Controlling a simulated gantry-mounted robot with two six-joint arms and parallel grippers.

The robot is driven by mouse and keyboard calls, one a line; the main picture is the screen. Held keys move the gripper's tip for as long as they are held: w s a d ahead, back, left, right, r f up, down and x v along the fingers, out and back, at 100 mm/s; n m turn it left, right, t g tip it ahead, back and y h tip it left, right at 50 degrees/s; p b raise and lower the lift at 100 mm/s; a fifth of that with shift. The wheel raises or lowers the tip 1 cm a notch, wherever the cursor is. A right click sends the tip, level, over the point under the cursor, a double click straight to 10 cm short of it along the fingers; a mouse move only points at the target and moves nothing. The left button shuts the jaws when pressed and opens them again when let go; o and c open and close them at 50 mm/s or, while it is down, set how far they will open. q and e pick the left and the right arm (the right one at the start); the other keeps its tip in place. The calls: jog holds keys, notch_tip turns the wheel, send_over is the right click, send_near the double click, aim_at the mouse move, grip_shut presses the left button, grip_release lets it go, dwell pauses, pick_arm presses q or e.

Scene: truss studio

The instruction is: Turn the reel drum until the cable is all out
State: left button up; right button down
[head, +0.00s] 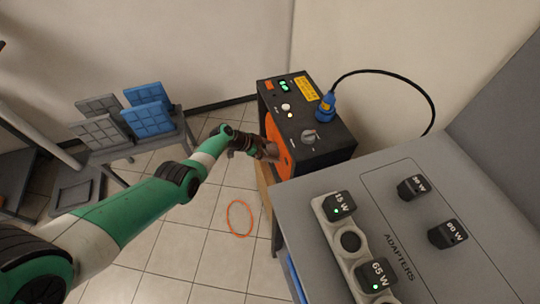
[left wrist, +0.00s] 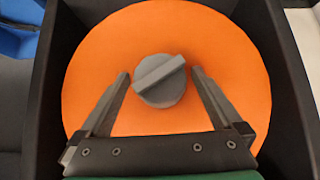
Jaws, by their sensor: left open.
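The reel drum (left wrist: 105,60) is an orange disc inside a black housing in the left wrist view, with a grey knob and raised bar (left wrist: 160,82) at its centre. In the head view its orange face (head: 281,150) shows on the left side of the black box (head: 320,125). My left gripper (left wrist: 160,75) is open, its fingers on either side of the knob and apart from it. In the head view the left gripper (head: 271,151) is at the drum's face. A black cable (head: 395,78) runs from a blue plug (head: 325,106) on the box top. My right gripper is not in view.
A grey bench (head: 440,275) with a power strip (head: 350,241) and several adapters stands at the right. A rack with blue and grey panels (head: 148,118) is at the left. A thin orange ring (head: 230,222) lies on the tiled floor.

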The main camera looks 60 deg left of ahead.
pick_arm(q)
jog(key=shift+c, duration=0.2)
grip_shut()
dwell(0.4)
